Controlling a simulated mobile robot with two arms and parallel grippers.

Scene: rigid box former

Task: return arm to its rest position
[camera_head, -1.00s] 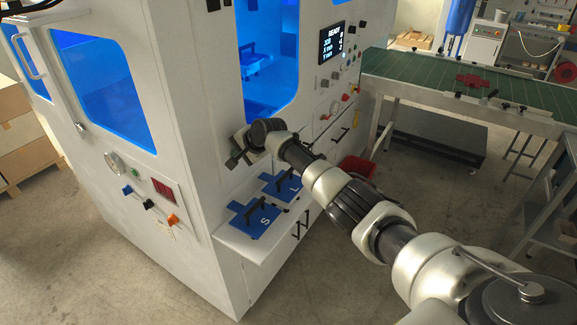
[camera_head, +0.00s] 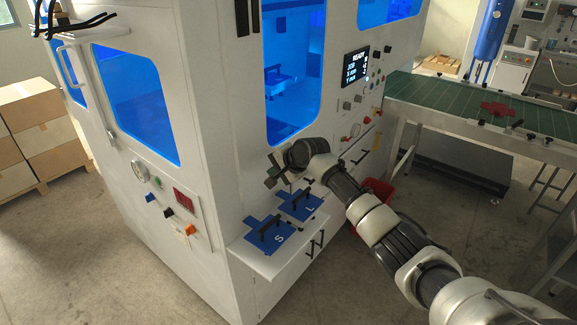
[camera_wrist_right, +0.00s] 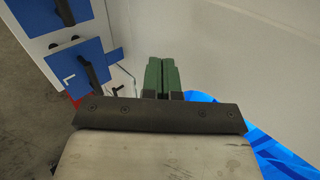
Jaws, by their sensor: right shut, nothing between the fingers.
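My right arm reaches in from the lower right of the head view. Its gripper (camera_head: 272,172) hangs in front of the white machine, just above and behind the shelf with the blue plates. In the right wrist view the two green fingers (camera_wrist_right: 160,76) are together with nothing between them. The blue plate marked S (camera_head: 268,238) and the blue plate marked L (camera_head: 301,206) lie on the shelf, each with a black handle. The L plate also shows at the left of the right wrist view (camera_wrist_right: 74,78), apart from the fingers. My left gripper is not in view.
The white machine (camera_head: 225,110) stands close around the gripper, with a blue-lit window opening (camera_head: 292,110) above it. A red bin (camera_head: 377,188) is on the floor behind my arm. A green conveyor table (camera_head: 450,103) is at the right, cardboard boxes (camera_head: 40,135) at the left.

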